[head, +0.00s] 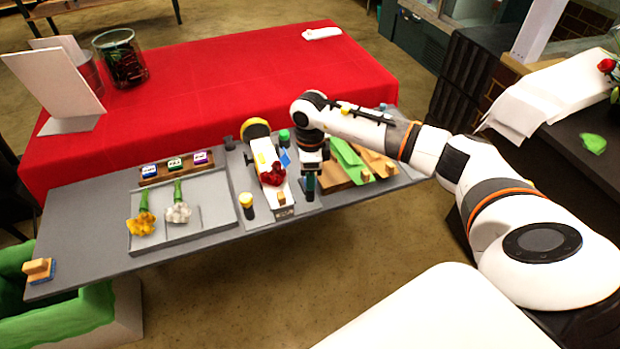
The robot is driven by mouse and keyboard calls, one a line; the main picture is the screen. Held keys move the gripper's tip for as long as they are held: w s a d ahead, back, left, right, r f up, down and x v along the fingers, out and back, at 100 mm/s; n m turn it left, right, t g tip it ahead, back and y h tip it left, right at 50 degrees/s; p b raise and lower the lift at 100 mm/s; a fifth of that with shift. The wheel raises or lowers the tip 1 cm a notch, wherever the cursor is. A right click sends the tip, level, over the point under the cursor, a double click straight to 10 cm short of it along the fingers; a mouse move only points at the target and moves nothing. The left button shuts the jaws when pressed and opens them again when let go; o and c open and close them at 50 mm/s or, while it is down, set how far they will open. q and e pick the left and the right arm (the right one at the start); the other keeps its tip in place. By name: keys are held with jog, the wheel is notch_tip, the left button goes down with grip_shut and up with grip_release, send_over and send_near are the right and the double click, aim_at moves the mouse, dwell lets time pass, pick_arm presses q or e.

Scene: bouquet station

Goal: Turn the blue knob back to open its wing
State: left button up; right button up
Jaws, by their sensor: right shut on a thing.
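My right gripper (311,172) points down at the right side of the bouquet holder on the grey table. It is shut on the blue knob (310,188), of which only a dark blue-teal part shows below the fingers. Left of it a red rose (272,175) lies on a white panel (278,198). My left gripper is not in view.
A yellow-topped knob (246,200) and a green one (284,136) stand near the holder. A grey tray (210,230) with yellow and white flowers lies left. Green and wooden pieces (347,157) lie right. A glass vase (122,62) stands on the red cloth (220,85).

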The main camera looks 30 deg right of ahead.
jog(key=m+b, duration=0.1)
jog(key=m, duration=0.3)
jog(key=shift+m, duration=0.3)
jog(key=m+b, duration=0.1)
jog(key=m, duration=0.3)
jog(key=shift+r+m, duration=0.1)
jog(key=shift+m, duration=0.2)
jog(key=o, duration=1)
jog(key=shift+c, duration=0.2)
notch_tip(320, 180, up, 12)
jog(key=b, duration=0.3)
jog(key=shift+d, duration=0.3)
jog(key=shift+a, duration=0.1)
